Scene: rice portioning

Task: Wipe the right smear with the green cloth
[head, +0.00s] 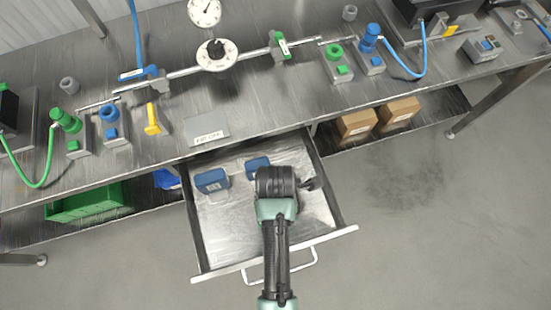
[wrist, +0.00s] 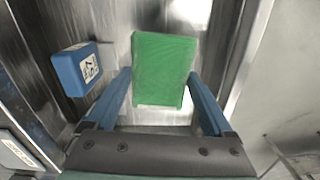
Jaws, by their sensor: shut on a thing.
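A green block-shaped thing, which I take to be the green cloth (wrist: 164,70), is between the two blue fingers of my gripper (wrist: 160,82) in the wrist view. My gripper is shut on it, over the open metal drawer (head: 216,240). In the head view my gripper (head: 308,184) is seen from above, and my wrist hides the green cloth.
The bench above holds gauges, valves and a labelled plate (head: 207,131). Brown boxes (head: 357,124) are on the shelf below.

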